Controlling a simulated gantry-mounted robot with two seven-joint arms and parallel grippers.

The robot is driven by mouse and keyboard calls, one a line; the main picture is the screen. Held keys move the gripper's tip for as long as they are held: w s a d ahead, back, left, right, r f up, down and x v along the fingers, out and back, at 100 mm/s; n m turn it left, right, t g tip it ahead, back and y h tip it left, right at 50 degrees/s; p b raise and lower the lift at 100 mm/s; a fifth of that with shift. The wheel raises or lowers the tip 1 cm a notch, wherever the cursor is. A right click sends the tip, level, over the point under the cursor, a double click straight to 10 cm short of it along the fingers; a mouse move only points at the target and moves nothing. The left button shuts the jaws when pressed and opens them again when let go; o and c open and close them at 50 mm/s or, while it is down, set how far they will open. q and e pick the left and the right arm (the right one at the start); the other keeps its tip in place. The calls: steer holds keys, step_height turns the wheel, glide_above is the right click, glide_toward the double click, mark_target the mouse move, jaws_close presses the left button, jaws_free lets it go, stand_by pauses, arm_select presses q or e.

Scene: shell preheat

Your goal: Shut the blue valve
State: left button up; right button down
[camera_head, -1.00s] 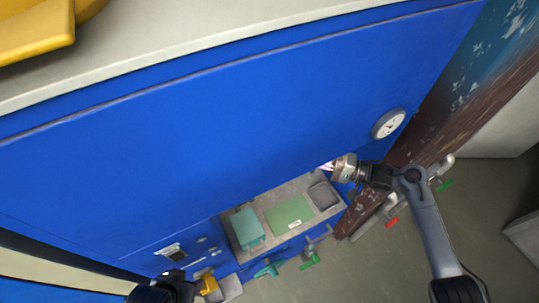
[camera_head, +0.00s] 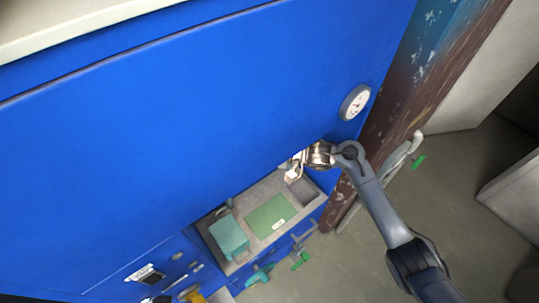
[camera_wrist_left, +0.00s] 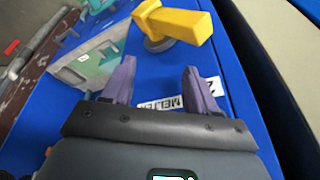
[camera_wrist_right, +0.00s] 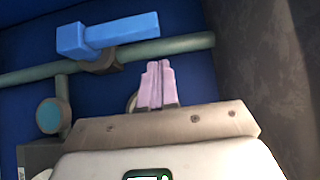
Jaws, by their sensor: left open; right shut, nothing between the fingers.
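The blue valve (camera_wrist_right: 112,36) shows in the right wrist view as a blue lever handle on a grey-green pipe (camera_wrist_right: 190,44). The lever lies roughly along the pipe, tilted slightly from it. In the head view the right gripper (camera_head: 293,170) is at the cabinet's lower opening, and the blue valve cannot be seen there. My left gripper (camera_wrist_left: 155,70) is open and empty, below a yellow handle (camera_wrist_left: 178,22).
A gauge (camera_head: 355,102) is on the blue cabinet. Green handles (camera_head: 300,260) hang below the shelf. A rusty post (camera_head: 400,110) stands right of the cabinet.

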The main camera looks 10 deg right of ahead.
steer(key=shift+s+a+p, duration=0.3)
steer(key=shift+s+a, duration=0.2)
steer(key=shift+a, duration=0.4)
steer(key=shift+s+a+p, duration=0.25)
steer(key=shift+s+a, duration=0.2)
steer(key=shift+a, duration=0.4)
steer(key=shift+w, duration=0.1)
